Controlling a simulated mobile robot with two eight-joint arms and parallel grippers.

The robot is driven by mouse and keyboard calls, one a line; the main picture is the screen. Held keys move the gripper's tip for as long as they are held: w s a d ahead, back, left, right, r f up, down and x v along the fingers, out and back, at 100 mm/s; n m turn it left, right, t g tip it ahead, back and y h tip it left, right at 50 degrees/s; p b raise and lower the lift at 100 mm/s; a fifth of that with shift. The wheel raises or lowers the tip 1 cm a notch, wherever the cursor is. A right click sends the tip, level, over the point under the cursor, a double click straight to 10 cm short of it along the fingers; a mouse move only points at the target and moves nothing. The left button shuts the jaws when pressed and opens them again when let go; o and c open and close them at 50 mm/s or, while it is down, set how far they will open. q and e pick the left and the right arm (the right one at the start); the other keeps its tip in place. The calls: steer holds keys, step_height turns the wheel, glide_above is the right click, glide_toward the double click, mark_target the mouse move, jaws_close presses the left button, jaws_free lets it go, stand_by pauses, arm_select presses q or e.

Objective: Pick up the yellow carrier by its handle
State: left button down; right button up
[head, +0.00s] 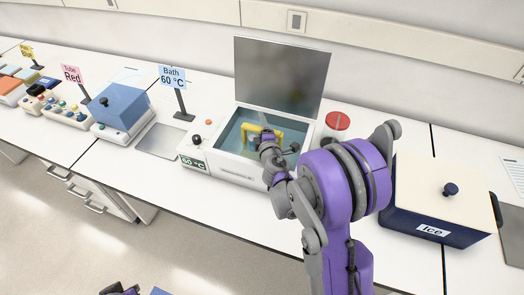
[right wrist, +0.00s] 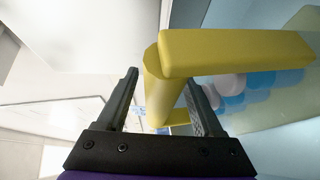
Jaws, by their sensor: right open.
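The yellow carrier (head: 248,130) is in the open 60 °C water bath (head: 223,171), with its handle standing up out of the basin. In the head view my right gripper (head: 268,143) is over the bath and hides part of the carrier. Blue and white tube caps (right wrist: 245,88) show beneath the handle. My left gripper (head: 120,290) barely shows at the bottom edge.
The bath's raised lid (head: 282,75) stands behind the basin. A red-topped jar (head: 336,126) is right of it, and the Ice box (head: 440,195) farther right. A metal plate (head: 160,141), a Bath sign (head: 172,78) and a blue block device (head: 121,108) are to the left.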

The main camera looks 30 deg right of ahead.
jaws_close()
stand_by(1.3)
